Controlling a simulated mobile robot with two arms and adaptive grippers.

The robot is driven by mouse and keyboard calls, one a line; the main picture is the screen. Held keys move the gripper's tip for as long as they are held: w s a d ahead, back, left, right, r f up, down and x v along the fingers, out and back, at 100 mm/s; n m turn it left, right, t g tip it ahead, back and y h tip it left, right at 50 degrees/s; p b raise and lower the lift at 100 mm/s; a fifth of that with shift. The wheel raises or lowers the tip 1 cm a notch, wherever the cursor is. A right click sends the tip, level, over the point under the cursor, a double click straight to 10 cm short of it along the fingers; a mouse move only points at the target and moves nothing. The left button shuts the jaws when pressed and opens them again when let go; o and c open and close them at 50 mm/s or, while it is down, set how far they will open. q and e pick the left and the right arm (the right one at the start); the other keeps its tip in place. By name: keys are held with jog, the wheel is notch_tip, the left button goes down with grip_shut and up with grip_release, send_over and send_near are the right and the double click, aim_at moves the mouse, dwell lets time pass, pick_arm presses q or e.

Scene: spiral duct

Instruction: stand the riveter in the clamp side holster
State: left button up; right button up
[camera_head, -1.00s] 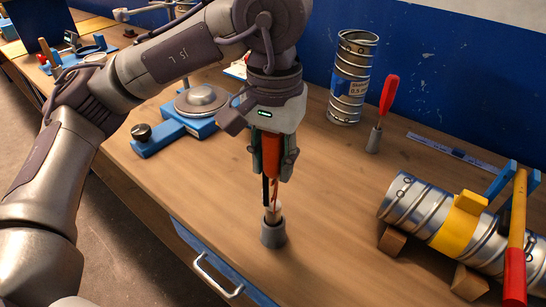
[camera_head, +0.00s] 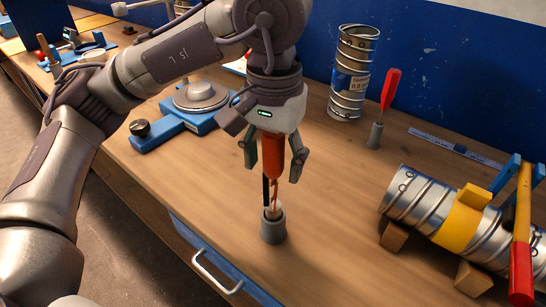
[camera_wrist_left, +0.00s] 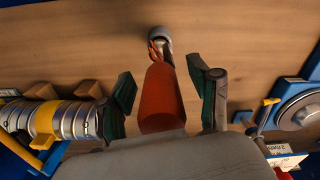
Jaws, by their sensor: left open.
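The riveter (camera_head: 272,160), with an orange-red handle and a thin black arm beside it, stands nearly upright with its lower end in a small grey holster (camera_head: 273,228). In the left wrist view the riveter (camera_wrist_left: 161,98) points to the grey holster (camera_wrist_left: 160,34) at the top. My left gripper (camera_head: 272,166) is open, with its two dark green fingers spread on either side of the handle and apart from it. The wrist view shows gaps beside the handle between the fingers (camera_wrist_left: 166,95). How deep the tip sits is hidden by the holster's rim. My right gripper is not in view.
A duct section with a yellow band (camera_head: 456,231) lies on wooden blocks at the right, beside a red-and-yellow tool (camera_head: 521,240). A red-handled tool (camera_head: 390,90) stands in another grey holder (camera_head: 374,136). An upright duct (camera_head: 353,75) stands behind. A blue device (camera_head: 190,110) sits left.

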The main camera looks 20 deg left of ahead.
pick_arm(q)
jog(key=shift+r, duration=0.15)
notch_tip(320, 180, up, 12)
jog(key=shift+f, duration=0.15)
dwell(1.3)
